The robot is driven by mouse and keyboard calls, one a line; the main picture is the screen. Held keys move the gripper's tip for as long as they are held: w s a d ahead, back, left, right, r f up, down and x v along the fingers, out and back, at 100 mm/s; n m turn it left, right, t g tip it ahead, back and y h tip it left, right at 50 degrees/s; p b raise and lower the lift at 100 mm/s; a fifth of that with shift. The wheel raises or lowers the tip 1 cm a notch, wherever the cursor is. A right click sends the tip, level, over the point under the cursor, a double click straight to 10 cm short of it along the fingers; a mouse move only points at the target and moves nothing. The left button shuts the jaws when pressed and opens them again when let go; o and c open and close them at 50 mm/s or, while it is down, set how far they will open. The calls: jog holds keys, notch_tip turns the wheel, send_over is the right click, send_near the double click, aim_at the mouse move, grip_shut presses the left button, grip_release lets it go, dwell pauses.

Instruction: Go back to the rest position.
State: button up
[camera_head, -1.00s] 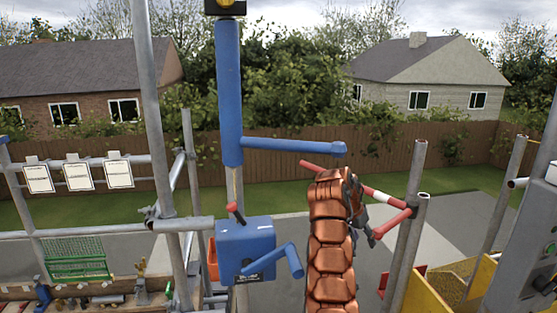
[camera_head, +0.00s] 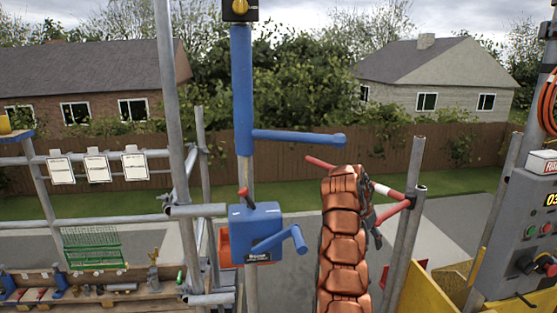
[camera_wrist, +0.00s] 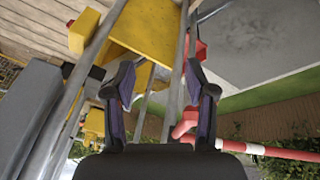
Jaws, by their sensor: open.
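My gripper (camera_wrist: 165,85) is open in the wrist view, with its two dark fingers apart and nothing between them. In the head view my copper-plated arm rises at lower centre right. The gripper (camera_head: 373,226) is small and partly hidden there behind the arm's top, near a red-and-white bar (camera_head: 385,190) and grey posts. The wrist view shows the red-and-white bar (camera_wrist: 270,151) at lower right, close by the right finger.
A blue hoist (camera_head: 255,232) with a crank stands left of my arm. Grey scaffold posts (camera_head: 405,235) and a control panel (camera_head: 518,235) stand to the right. A yellow panel (camera_wrist: 140,28) lies beyond the fingers. A bench (camera_head: 110,300) with tools is at lower left.

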jog(key=s+a+r+n+g+y, duration=0.15)
jog(key=s+a+r+n, duration=0.35)
jog(key=s, duration=0.5)
jog(key=s+a+r+n+y, duration=0.3)
jog(key=s+a+r, duration=0.35)
jog(key=s, duration=0.35)
jog(key=s+f, duration=0.3)
jog(key=s, duration=1.5)
jog(key=s+d+f+n+g, duration=0.1)
jog(key=s+f, duration=0.3)
jog(key=s, duration=1.4)
jog(key=shift+s+f, duration=0.15)
jog(key=shift+s, duration=0.05)
jog(key=shift+h, duration=0.25)
